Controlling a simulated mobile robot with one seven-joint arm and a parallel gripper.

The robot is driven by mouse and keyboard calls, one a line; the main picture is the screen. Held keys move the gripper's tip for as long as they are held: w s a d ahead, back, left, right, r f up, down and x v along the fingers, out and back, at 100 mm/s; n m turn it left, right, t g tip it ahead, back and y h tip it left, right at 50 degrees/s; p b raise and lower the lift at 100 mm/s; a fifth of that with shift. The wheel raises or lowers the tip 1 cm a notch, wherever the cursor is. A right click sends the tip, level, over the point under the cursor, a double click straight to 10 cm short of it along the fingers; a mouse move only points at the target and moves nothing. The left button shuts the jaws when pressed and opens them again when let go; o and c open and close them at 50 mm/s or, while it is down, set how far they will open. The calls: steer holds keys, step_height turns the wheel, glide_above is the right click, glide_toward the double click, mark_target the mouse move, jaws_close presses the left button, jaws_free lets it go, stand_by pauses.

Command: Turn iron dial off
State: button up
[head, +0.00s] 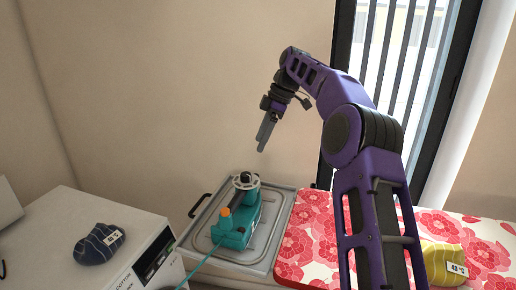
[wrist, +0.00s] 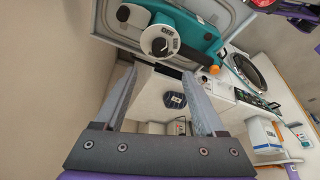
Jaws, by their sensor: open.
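In the wrist view the iron (wrist: 203,38) is upside down at the top, and the white dial (wrist: 160,41) carries a dark marking too small to read. My gripper (head: 264,143) hangs above and slightly right of the dial, apart from it. In the wrist view my gripper (wrist: 160,75) is open and empty, the dial lying beyond its fingertips.
The metal tray (head: 268,232) has a black handle at left. At right is a red floral ironing board (head: 310,235) with a yellow cloth (head: 443,262). At left a blue striped cloth (head: 99,244) lies on a white appliance (head: 50,222). A teal cord runs from the iron.

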steer(key=s+a+r+m+t+h+b, duration=0.1)
steer(key=s+a+m+t+h+b, duration=0.15)
steer(key=a+m, duration=0.35)
steer(key=m+t+h+b, duration=0.2)
steer(key=m+b, duration=0.3)
steer(key=m, duration=0.7)
glide_toward(246, 174)
steer(key=b+x, duration=0.2)
steer(key=x, duration=0.6)
steer(key=shift+f, duration=0.3)
jaws_close()
